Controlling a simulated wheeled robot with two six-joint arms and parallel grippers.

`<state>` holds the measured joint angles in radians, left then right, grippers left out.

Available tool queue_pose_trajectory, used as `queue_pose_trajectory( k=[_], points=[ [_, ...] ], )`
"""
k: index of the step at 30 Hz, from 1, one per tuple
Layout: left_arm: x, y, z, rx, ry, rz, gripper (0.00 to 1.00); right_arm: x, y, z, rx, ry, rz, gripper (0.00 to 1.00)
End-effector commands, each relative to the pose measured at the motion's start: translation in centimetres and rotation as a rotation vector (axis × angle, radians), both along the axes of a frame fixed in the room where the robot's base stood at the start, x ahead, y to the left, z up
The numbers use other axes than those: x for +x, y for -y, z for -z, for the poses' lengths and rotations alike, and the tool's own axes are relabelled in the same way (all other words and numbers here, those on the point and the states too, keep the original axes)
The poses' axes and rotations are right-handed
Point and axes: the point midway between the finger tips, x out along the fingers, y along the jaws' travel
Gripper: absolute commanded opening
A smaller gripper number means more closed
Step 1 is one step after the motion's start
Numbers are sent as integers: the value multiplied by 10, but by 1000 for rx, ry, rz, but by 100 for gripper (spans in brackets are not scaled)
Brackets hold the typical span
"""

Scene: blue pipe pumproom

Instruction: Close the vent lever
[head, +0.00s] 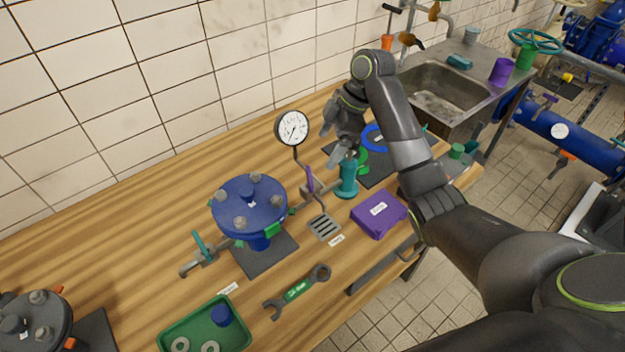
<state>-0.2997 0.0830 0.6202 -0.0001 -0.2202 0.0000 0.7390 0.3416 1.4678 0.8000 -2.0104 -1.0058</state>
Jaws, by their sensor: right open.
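A blue flanged vessel (249,205) with bolts on its lid stands on a dark square plate on the wooden bench. On its right side a small valve carries an upright purple lever (309,179), with a bent spout below. On its left side another valve carries a teal lever (203,246). No label shows which one is the vent lever. My right gripper (342,156) is open and points down, to the right of the purple lever and above a teal cylinder (347,182). It appears apart from the lever. My left gripper is not in view.
A pressure gauge (292,128) rises behind the purple lever. A slotted drain (324,226), purple box (379,213), green wrench (297,291) and green tray (245,332) lie in front. A second dark vessel (36,318) stands at the lower left. The bench's back left is clear.

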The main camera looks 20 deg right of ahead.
Motion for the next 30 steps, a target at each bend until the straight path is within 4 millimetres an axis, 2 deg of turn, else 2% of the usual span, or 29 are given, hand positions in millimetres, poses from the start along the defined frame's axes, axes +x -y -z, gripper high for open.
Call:
queue_pose_trajectory(
  k=[1, 4, 6, 15, 21, 29, 30],
  points=[
    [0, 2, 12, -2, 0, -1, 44, 1, -3, 12, 1, 1, -1, 87],
    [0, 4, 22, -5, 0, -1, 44, 1, -8, 23, 1, 0, 0, 87],
    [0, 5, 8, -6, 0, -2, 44, 2, -15, 31, 3, -6, 0, 87],
    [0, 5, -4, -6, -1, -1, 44, 6, -34, 80, 1, -2, 1, 87],
    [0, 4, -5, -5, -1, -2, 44, 7, -39, 94, 0, 0, 0, 87],
    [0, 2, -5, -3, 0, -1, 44, 7, -39, 95, -1, 1, 0, 87],
    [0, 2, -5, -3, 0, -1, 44, 7, -39, 95, -1, 1, 0, 85]
  ],
)
